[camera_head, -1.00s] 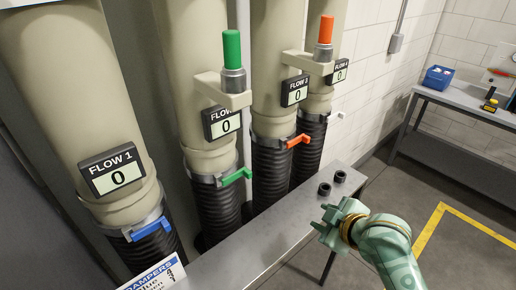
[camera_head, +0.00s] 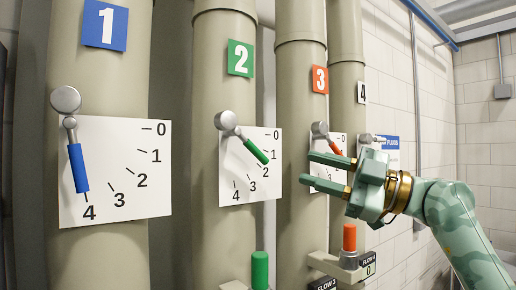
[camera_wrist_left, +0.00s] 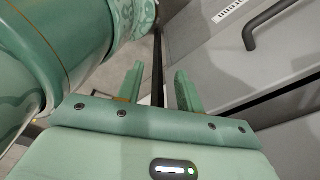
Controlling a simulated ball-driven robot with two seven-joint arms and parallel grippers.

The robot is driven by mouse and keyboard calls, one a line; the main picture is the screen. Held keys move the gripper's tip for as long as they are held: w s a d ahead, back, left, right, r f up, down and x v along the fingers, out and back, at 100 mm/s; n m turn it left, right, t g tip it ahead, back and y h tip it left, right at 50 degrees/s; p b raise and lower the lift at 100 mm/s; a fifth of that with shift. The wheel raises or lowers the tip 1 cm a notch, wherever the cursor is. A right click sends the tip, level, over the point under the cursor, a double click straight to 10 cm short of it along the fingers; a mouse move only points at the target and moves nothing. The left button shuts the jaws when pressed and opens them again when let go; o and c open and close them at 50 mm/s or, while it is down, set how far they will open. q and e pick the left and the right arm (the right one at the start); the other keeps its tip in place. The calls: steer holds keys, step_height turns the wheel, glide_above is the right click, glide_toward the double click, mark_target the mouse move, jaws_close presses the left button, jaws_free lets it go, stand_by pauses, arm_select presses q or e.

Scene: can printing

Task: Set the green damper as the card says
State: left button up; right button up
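The green damper lever (camera_head: 256,150) is on the dial plate (camera_head: 232,187) of pipe 2 in the head view. It slants down to the right, its tip between marks 1 and 2. My right gripper (camera_head: 311,170) is open and empty, fingers pointing left, in front of the pipe 3 dial and right of the green lever, apart from it. My left gripper (camera_wrist_left: 157,90) shows in the left wrist view, open with nothing between its fingers. The dampers card is not in view now; its text was only partly visible earlier.
The blue lever (camera_head: 77,167) on pipe 1 points down near 4. The orange lever (camera_head: 336,149) on pipe 3 is partly hidden by my right gripper. Green plug (camera_head: 260,269) and orange plug (camera_head: 349,238) stand below. A dark handle (camera_wrist_left: 277,25) is near my left gripper.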

mark_target(262, 154)
steer(key=p+x, duration=0.4)
steer(key=x, duration=0.7)
steer(key=shift+r, duration=0.1)
steer(key=shift+a, duration=0.4)
jaws_close()
